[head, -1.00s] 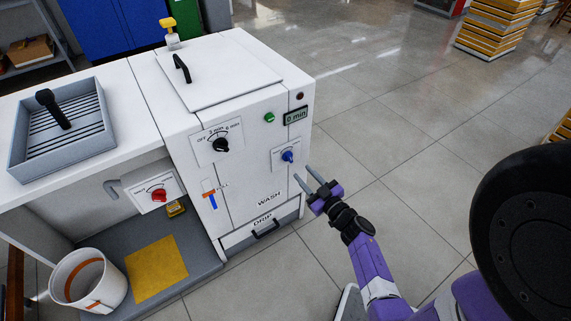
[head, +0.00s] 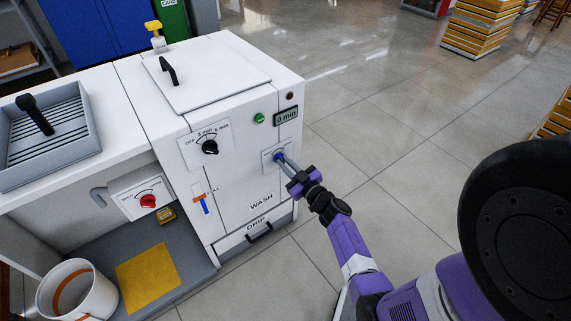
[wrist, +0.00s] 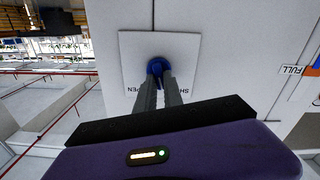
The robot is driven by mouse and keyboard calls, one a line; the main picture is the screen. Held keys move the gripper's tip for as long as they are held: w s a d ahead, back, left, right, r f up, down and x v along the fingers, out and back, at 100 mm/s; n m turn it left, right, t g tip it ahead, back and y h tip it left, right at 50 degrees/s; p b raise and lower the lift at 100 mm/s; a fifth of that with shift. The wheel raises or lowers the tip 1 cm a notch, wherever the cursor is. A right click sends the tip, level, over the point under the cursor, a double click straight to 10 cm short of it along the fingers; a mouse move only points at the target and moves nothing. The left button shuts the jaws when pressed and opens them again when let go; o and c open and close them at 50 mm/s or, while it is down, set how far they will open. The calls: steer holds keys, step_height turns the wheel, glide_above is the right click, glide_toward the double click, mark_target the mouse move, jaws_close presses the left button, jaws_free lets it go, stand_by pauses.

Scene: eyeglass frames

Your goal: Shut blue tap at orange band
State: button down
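The blue tap (head: 278,157) sits on a white plate on the front of the wash machine, and also shows in the wrist view (wrist: 157,66). My gripper (head: 284,160) is at the tap, its two fingers close together on either side of the blue handle. The wrist view shows the fingers (wrist: 160,88) shut on it, partly hiding it. The level gauge (head: 204,206) left of the tap has a blue column and an orange band (head: 198,197) beside the FULL label. The blue column's top appears near the band; the exact match is too small to tell.
A black dial (head: 210,147), a green button (head: 259,118) and a display reading 0 min (head: 286,116) are on the machine front.

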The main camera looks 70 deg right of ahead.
stand_by(0.4)
steer(key=shift+w+a+f+n+b, duration=0.1)
steer(key=shift+n+b, duration=0.15)
steer(key=shift+n, duration=1.2)
steer(key=shift+a+f+n+b, duration=0.1)
steer(key=shift+n+b, duration=0.15)
steer(key=shift+n, duration=1.2)
steer(key=c, duration=1.5)
jaws_free()
steer(key=shift+o, duration=0.2)
